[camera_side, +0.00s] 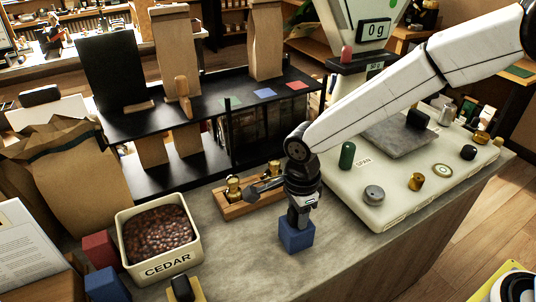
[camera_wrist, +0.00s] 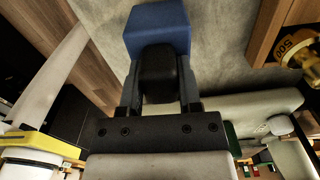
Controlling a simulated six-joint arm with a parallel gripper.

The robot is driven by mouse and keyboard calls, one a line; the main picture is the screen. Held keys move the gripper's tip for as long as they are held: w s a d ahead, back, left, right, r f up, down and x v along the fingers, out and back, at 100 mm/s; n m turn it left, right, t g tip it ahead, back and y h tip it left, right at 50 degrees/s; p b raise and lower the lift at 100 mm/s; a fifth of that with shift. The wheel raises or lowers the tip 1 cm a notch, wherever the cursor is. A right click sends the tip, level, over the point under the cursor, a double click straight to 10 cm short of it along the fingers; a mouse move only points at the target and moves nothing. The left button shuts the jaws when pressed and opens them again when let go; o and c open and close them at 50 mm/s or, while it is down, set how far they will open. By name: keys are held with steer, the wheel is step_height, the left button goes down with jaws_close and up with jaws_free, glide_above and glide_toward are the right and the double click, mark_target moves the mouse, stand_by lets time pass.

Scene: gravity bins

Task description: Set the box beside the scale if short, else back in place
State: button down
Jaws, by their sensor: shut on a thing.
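A blue box (camera_side: 296,236) is in my gripper (camera_side: 299,214), which points down over the counter in front of the scale. The box is at or just above the counter; I cannot tell if it touches. In the wrist view the blue box (camera_wrist: 158,30) is at the tips of my gripper (camera_wrist: 158,78), with a dark piece between the fingers. The scale (camera_side: 365,205) is a cream body with a grey pan (camera_side: 400,137), and its display (camera_side: 374,31) reads 0 g. My arm partly hides the scale.
A cream bin marked CEDAR (camera_side: 168,268), filled with brown pieces, stands at left. A red box (camera_side: 100,250) and another blue box (camera_side: 106,284) are beside it. A wooden block with brass weights (camera_side: 236,207) lies behind my gripper. The counter (camera_side: 350,262) is clear at front right.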

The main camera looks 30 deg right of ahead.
steer(key=shift+f, duration=0.4)
stand_by(0.3)
steer(key=shift+c, duration=1)
jaws_free()
steer(key=shift+r, duration=0.1)
steer(key=shift+r, duration=3.8)
